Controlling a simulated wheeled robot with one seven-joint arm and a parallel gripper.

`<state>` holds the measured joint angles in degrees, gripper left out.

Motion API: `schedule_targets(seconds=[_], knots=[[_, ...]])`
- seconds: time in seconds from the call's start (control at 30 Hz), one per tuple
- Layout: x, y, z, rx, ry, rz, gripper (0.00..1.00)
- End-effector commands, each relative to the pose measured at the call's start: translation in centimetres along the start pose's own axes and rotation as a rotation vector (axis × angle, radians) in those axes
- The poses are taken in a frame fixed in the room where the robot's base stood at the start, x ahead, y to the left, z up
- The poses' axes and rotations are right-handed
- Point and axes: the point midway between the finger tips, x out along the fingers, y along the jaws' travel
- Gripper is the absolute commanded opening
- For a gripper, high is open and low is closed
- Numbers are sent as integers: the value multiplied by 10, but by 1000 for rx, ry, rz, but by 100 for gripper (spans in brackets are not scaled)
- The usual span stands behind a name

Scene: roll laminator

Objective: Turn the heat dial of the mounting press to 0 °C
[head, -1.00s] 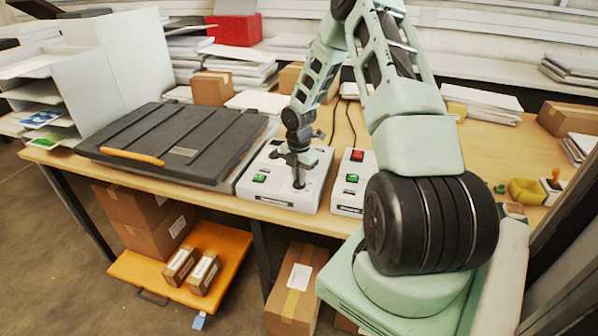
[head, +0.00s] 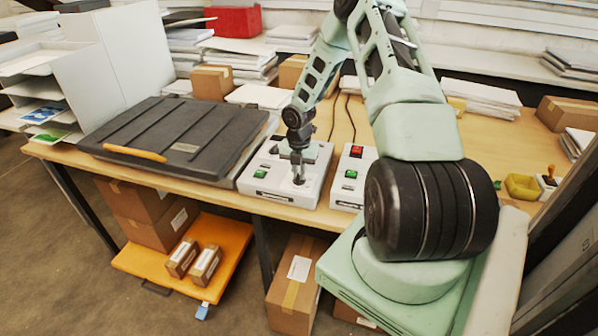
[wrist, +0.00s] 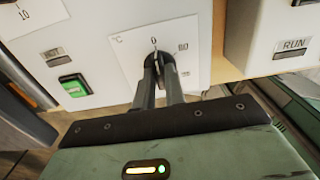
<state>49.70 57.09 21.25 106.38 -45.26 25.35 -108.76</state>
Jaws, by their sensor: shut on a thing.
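The light grey control box (head: 268,187) stands on the bench, right of a large black-lidded press. In the wrist view, its white dial plate (wrist: 125,40) is marked °C, with 0 at the top and what looks like 80 to the right. The dark heat dial (wrist: 163,60) sits between the fingers of my gripper (wrist: 164,80), which is shut on it. It also shows in the head view, where my gripper (head: 298,176) points down onto the box. The fingers cover much of the dial, so I cannot tell exactly where its pointer stands.
A green switch (wrist: 75,85) is left of the dial plate. A second control box (head: 349,184) with a red and a green button stands close on the right. The black-lidded press (head: 180,140) has an orange handle. Paper stacks and cartons line the back.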

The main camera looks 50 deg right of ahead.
Motion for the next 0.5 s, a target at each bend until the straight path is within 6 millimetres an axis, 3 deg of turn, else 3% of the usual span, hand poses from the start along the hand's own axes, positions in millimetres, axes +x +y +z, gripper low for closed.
schedule_targets(seconds=[0.17,0.2,0.27,0.3,0.5], knots=[[-1,1,2,-2,-5,2,0],[-1,1,2,-2,-5,2,15],[-1,1,2,-1,-5,2,31],[-1,1,2,-1,-4,2,34],[-1,0,1,0,-2,1,34]])
